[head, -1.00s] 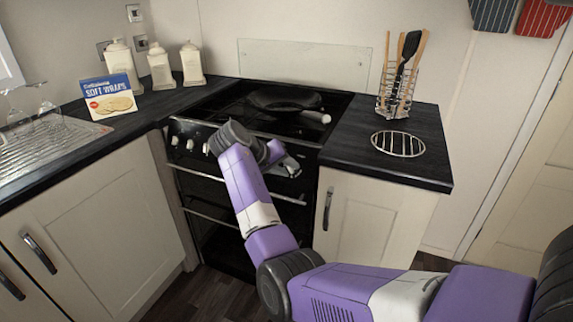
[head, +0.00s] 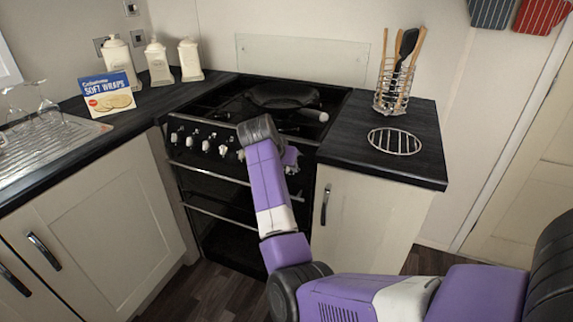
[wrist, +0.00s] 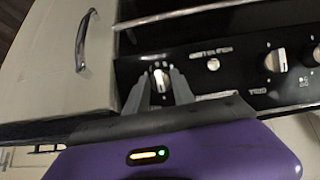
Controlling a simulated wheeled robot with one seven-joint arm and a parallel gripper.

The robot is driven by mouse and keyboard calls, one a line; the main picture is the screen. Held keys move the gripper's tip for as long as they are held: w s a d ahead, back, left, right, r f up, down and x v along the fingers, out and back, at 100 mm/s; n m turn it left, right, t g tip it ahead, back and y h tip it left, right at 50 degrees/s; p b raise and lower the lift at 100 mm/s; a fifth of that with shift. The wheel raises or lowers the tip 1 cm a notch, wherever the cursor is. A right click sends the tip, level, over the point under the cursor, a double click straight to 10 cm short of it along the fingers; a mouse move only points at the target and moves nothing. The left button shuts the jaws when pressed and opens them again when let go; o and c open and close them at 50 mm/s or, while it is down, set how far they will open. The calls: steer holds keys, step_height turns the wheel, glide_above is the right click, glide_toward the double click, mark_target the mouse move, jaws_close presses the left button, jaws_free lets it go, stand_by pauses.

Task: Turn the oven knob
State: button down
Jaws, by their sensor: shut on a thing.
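The black oven (head: 225,200) has a front panel with a row of white knobs (head: 206,146). My gripper (head: 292,162) is at the right end of this panel in the head view, partly hidden behind my purple arm. In the wrist view my gripper (wrist: 158,84) has its two grey fingers on either side of one white oven knob (wrist: 161,80), shut on it. This knob is the one nearest the cabinet. Its lower part is hidden between the fingers, and it is not clear in the head view.
Another knob (wrist: 276,61) and a small round button (wrist: 213,65) sit farther along the panel. A frying pan (head: 284,96) rests on the hob. The right counter (head: 345,130) holds a round trivet (head: 395,141) and a utensil rack (head: 393,100). A cabinet handle (wrist: 84,40) is close by.

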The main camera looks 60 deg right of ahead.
steer(key=shift+s+f, duration=0.1)
steer(key=shift+f, duration=0.05)
stand_by(0.4)
steer(key=c, duration=1.1)
jaws_free()
steer(key=shift+d, duration=0.1)
steer(key=shift+p+v, duration=0.3)
steer(key=shift+v, duration=3.7)
